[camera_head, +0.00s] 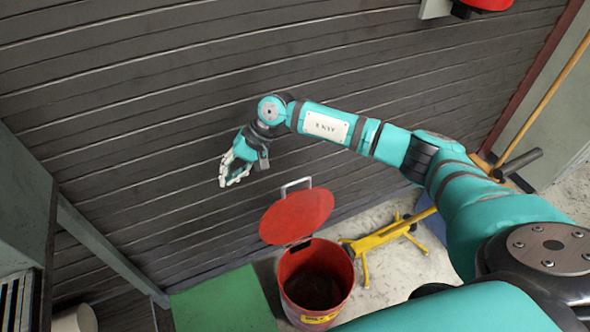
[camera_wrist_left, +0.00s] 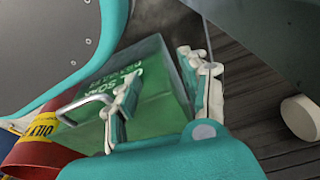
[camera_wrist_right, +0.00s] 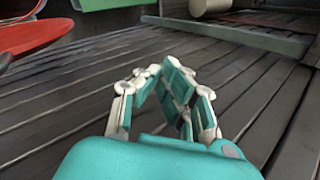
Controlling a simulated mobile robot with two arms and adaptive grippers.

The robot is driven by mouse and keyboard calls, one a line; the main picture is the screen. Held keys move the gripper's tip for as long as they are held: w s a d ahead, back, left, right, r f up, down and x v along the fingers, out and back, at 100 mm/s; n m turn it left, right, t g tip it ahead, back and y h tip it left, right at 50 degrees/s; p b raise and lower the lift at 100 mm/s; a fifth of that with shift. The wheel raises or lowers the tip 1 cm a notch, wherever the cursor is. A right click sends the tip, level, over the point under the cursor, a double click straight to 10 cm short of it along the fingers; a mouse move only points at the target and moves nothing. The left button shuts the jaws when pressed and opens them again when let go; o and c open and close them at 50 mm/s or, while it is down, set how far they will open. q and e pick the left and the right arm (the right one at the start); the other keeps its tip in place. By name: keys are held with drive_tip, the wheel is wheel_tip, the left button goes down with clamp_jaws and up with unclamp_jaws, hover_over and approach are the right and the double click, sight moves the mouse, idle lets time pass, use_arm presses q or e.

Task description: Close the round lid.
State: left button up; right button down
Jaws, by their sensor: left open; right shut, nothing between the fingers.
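A red bin (camera_head: 340,290) with a yellow label stands on the floor in the head view, its dark inside showing. Its round red lid (camera_head: 297,217) is open, tilted up behind the bin's mouth against the wall side. My right gripper (camera_head: 229,178) is up and left of the lid, apart from it, shut and empty. The right wrist view shows its fingers (camera_wrist_right: 165,78) together, with part of the red lid (camera_wrist_right: 30,38) at the left edge. My left gripper (camera_wrist_left: 160,88) is open and empty; the red bin (camera_wrist_left: 38,150) shows at the lower left there.
A green box (camera_head: 225,300) stands left of the bin and shows behind the left fingers (camera_wrist_left: 150,85). A yellow stand (camera_head: 385,237) is right of the bin. The dark slatted wall (camera_head: 150,110) runs behind. A grey-green cabinet (camera_head: 25,200) is at the left.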

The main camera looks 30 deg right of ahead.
drive_tip(key=w+d+r+n+h, duration=0.15)
drive_tip(key=d+h, duration=0.25)
drive_tip(key=d, duration=0.5)
drive_tip(key=w+d+r+n+h, duration=0.1)
drive_tip(key=d+n+h, duration=0.2)
drive_tip(key=d, duration=0.5)
use_arm(q)
drive_tip(key=shift+s+f, duration=0.3)
drive_tip(key=shift+f, duration=0.1)
use_arm(e)
drive_tip(key=s+f, duration=0.3)
drive_tip(key=f, duration=0.5)
drive_tip(key=shift+s+d+f+g, duration=0.25)
drive_tip(key=shift+s+f+g, duration=0.05)
drive_tip(key=shift+f+g, duration=0.1)
